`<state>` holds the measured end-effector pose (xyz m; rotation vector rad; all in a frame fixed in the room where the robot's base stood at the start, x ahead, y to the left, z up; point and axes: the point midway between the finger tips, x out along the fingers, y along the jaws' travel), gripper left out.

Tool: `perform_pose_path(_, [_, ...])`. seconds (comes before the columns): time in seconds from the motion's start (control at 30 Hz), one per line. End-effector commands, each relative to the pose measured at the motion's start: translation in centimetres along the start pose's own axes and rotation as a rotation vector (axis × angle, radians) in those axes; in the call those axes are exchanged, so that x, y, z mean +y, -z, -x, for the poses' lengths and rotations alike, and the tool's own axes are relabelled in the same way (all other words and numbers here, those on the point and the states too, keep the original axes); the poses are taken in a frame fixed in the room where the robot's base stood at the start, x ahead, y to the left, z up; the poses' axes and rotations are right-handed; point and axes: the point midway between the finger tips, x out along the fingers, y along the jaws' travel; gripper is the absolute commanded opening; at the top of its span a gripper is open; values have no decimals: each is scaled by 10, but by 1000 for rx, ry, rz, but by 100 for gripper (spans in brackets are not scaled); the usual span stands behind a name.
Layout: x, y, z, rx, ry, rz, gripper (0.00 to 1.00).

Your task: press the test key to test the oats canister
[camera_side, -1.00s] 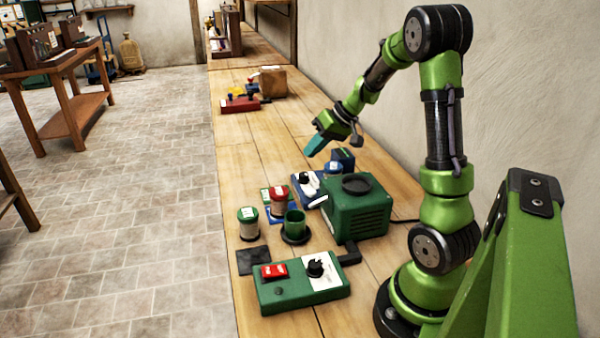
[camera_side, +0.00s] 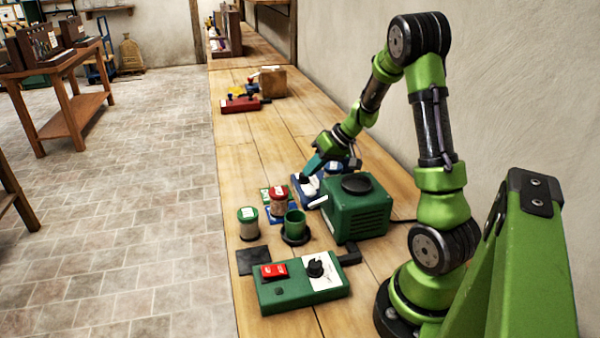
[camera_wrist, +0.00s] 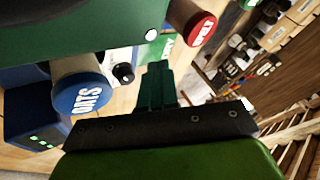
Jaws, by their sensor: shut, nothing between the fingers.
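The oats canister (camera_wrist: 88,95) has a blue lid lettered OATS and shows at the left of the wrist view. It stands by a dark blue unit (camera_wrist: 30,118) with lit green marks. In the side view the blue parts (camera_side: 333,168) behind my gripper are partly hidden. A white panel with a dark knob (camera_wrist: 124,73) lies close to my fingertips; in the side view this blue-and-white control box (camera_side: 306,190) is partly covered by my gripper (camera_side: 311,168). My gripper's fingers (camera_wrist: 157,80) are together and empty, pointing down. I cannot make out the test key or whether the fingers touch anything.
A green machine (camera_side: 356,210) stands just nearer than my gripper. A red-lidded canister (camera_side: 278,200), a green-lidded canister (camera_side: 248,224) and a green cup (camera_side: 295,223) stand left of it. A green box with a red switch (camera_side: 273,271) is in front.

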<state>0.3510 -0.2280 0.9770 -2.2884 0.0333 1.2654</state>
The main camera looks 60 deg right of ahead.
Motion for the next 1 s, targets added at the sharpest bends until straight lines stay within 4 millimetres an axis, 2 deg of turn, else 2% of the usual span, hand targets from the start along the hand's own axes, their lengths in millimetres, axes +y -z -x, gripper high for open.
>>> perform_pose_path(0.1, [7, -7, -12, -2, 0, -3, 0])
perform_pose_path(0.3, [12, -12, -22, -1, 0, -1, 0])
perform_pose_path(1.0, [13, -13, -24, 0, 0, 0, 0])
